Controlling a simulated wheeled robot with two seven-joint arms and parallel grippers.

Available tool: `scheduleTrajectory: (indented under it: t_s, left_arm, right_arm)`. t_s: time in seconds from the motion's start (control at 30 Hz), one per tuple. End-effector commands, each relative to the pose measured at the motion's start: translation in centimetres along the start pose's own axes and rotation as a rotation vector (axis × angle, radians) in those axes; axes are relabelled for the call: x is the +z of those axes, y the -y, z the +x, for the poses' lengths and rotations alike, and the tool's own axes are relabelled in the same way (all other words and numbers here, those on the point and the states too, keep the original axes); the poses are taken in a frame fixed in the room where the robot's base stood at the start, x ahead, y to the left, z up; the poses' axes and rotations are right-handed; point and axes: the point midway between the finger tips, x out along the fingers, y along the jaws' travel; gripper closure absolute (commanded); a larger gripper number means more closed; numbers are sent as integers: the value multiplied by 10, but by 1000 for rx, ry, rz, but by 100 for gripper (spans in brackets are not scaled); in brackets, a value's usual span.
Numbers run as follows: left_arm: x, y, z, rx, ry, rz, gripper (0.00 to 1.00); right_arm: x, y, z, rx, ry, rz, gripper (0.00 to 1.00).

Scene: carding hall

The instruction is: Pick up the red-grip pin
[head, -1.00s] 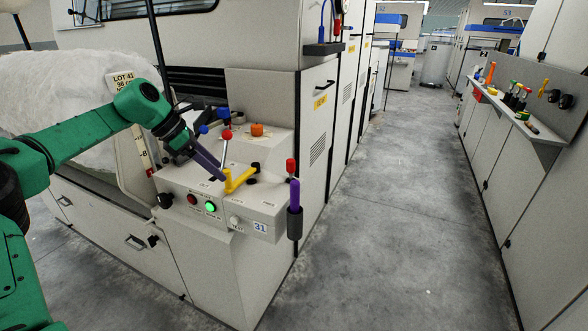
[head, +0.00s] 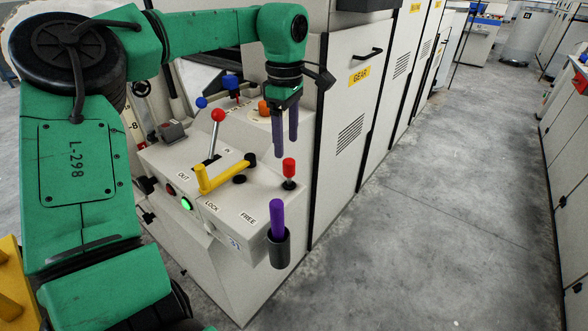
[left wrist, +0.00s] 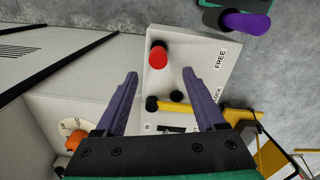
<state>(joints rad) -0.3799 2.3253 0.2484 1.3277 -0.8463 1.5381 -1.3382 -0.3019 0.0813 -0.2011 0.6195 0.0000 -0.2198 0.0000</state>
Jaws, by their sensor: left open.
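The red-grip pin (head: 289,168) stands upright near the right edge of the light grey control console, its dark lower end at a hole. In the left wrist view its red top (left wrist: 158,55) shows just beyond the fingertips, roughly in line with the gap between them. My left gripper (head: 286,147) points down above and slightly behind the pin, open, with two purple-grey fingers and nothing between them. The fingers (left wrist: 160,73) look apart from the pin. My right gripper is not in view.
A yellow crank handle (head: 222,178) and a red-ball lever (head: 217,116) stand left of the pin. A purple-grip pin (head: 277,218) sits in a dark holder at the console's front corner. A tall cabinet (head: 350,110) rises behind. The floor at right is clear.

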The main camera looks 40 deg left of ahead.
Motion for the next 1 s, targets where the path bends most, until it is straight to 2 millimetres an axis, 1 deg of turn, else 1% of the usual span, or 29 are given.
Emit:
scheduleTrajectory:
  t_s: [0.03,0.1,0.17,0.33,0.4,0.5,0.6,0.77,0.8,0.87,0.9,0.93,0.97,1.0]
  left_arm:
    - [0,1,15,-6,2,1,29]
    - [0,1,32,-3,2,1,29]
    - [0,0,42,-2,2,-1,29]
    - [2,1,63,-3,2,0,29]
    - [3,1,77,-3,2,-1,29]
    - [4,1,95,-3,3,-2,29]
    - [3,1,102,0,2,-2,29]
    - [4,0,102,1,2,-2,29]
    - [4,0,102,1,3,-2,44]
    - [4,0,102,1,3,-2,67]
    - [4,0,102,1,3,-2,82]
    - [4,0,102,1,3,-2,94]
    - [4,0,102,1,3,-2,100]
    - [4,0,102,1,3,-2,100]
  right_arm:
    - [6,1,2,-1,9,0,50]
    - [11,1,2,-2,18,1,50]
    - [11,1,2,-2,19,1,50]
    - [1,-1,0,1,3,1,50]
    - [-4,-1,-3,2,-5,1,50]
    - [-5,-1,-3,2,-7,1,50]
    - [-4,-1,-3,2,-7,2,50]
    - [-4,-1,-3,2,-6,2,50]
    - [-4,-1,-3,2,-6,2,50]
    - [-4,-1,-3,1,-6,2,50]
    - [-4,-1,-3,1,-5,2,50]
    - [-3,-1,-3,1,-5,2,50]
    - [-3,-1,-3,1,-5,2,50]
    - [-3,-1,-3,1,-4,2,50]
